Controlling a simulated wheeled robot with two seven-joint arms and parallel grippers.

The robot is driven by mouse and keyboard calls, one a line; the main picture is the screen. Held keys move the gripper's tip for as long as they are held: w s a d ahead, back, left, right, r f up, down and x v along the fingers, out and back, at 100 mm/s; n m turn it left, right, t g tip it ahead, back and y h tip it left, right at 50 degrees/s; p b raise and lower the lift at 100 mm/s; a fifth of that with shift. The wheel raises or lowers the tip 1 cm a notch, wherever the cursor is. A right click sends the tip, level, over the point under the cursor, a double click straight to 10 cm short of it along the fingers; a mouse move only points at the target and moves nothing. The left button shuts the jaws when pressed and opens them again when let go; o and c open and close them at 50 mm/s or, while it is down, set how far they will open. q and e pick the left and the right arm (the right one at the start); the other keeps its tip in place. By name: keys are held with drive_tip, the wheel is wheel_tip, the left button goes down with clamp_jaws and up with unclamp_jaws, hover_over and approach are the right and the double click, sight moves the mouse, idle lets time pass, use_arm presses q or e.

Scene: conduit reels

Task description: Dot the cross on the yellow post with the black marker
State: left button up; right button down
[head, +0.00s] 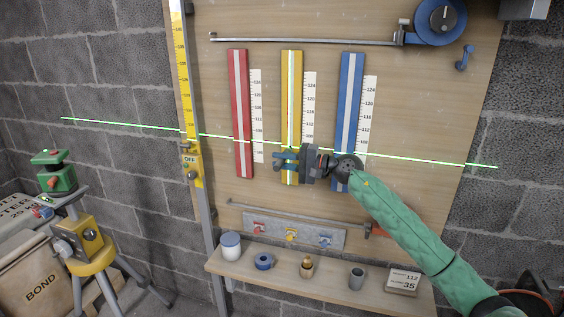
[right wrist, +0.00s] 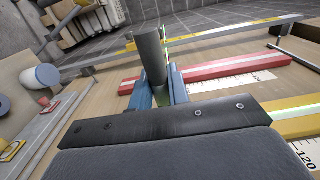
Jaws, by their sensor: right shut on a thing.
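The yellow post (head: 291,85) stands upright on the board between the red and blue posts, with a white stripe down its middle. A green line runs down it and meets the level green line (head: 222,136) just above my right gripper (head: 279,161). The gripper is in front of the post's lower part. In the right wrist view its blue fingers (right wrist: 160,92) are shut on a dark cylinder, the black marker (right wrist: 151,58). Whether its tip touches the post cannot be told. The yellow post (right wrist: 293,127) shows at the right there. My left gripper is out of view.
The red post (head: 240,115) and blue post (head: 350,95) flank the yellow one, with white scales beside them. A shelf (head: 335,291) below holds several small items. A green laser (head: 55,174) on a tripod stands left. A yellow staff (head: 184,75) borders the board.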

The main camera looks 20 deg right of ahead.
drive_tip(key=shift+s, duration=0.1)
drive_tip(key=shift+s+a, duration=0.7)
drive_tip(key=shift+s, duration=0.3)
drive_tip(key=shift+s+a, duration=0.8)
drive_tip(key=shift+s, duration=0.35)
drive_tip(key=shift+s+a, duration=0.75)
drive_tip(key=shift+s, duration=0.35)
drive_tip(key=shift+w, duration=0.1)
